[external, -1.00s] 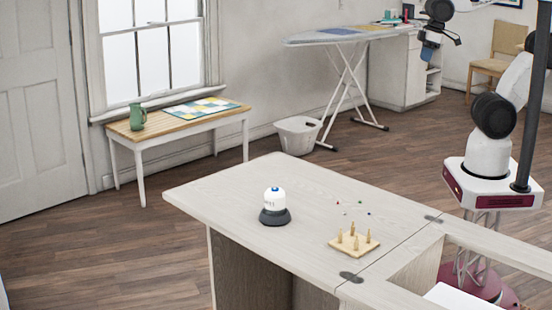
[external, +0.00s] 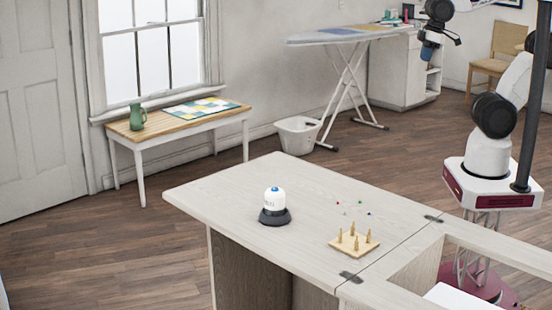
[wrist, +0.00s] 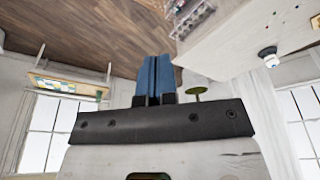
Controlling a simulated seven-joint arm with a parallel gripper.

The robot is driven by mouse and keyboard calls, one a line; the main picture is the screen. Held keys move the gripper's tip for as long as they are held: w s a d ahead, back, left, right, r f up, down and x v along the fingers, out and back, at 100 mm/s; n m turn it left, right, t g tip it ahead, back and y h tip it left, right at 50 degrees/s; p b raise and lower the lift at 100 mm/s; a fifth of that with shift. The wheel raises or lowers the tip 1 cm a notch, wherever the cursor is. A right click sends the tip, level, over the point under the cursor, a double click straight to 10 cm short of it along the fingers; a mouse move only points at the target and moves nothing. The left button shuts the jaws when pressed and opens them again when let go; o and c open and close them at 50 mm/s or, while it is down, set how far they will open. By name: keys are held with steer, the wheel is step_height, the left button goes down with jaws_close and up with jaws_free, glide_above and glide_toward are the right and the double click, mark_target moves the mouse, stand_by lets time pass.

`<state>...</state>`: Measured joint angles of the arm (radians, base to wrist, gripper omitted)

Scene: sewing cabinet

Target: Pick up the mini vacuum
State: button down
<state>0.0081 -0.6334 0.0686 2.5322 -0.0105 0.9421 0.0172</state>
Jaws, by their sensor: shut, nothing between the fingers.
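The mini vacuum (external: 274,207) is a small white dome with a blue button on top and a dark grey base. It stands upright on the pale wooden cabinet top (external: 225,195), left of the middle in the external view. In the wrist view the mini vacuum (wrist: 268,57) is small, at the right. My gripper (external: 428,50) is high at the upper right of the external view, far from the vacuum. In the wrist view its blue fingers (wrist: 155,78) are together with nothing between them.
A wooden board with several pegs (external: 354,242) stands right of the vacuum, with several small coloured pins (external: 353,209) behind it. The cabinet top around the vacuum is clear. An ironing board (external: 340,36), a white basket (external: 297,135) and a side table (external: 180,120) stand behind.

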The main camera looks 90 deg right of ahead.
steer(key=shift+c, duration=0.8)
jaws_free()
